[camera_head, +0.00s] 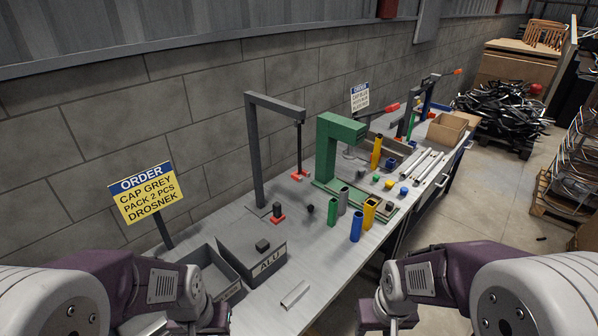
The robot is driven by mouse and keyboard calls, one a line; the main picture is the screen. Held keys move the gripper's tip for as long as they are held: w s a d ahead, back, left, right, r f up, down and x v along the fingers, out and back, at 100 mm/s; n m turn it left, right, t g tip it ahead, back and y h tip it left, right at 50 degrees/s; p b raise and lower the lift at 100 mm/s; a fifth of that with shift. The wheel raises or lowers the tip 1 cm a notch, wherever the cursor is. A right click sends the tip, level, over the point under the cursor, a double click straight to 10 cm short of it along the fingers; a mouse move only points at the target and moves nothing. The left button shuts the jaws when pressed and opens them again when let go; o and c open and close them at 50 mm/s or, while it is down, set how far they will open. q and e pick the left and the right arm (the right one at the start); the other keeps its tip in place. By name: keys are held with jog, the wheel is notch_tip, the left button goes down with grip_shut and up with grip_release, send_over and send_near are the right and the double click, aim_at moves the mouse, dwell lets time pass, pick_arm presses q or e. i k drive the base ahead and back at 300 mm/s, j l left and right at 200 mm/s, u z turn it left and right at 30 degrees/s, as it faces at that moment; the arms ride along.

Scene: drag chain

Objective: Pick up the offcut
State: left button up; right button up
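The offcut appears to be a short silver metal piece (295,294) lying flat on the grey bench, near its front edge. My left gripper (214,322) is at the bottom of the picture, left of the offcut and apart from it. My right gripper (388,322) is at the bottom, right of the offcut and beyond the bench edge. Both grippers are small, dark and partly cut off by the frame, so their finger openings cannot be made out. Neither touches the offcut.
A green press (338,150), coloured tubes and a grey stand (255,150) are farther back. Bench around the offcut is bare.

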aim_at(294, 297)
jog(key=i+l+u, duration=0.1)
jog(key=l+u, duration=0.15)
jog(key=u, duration=0.2)
jog(key=i+l+u, duration=0.1)
jog(key=l+u, duration=0.15)
jog(key=u, duration=0.15)
jog(key=l+u, duration=0.3)
jog(key=u, duration=0.15)
jog(key=l+u, duration=0.6)
jog(key=u, duration=0.25)
jog(key=k+l+u, duration=0.15)
jog(key=u, duration=0.25)
jog(key=l, duration=0.15)
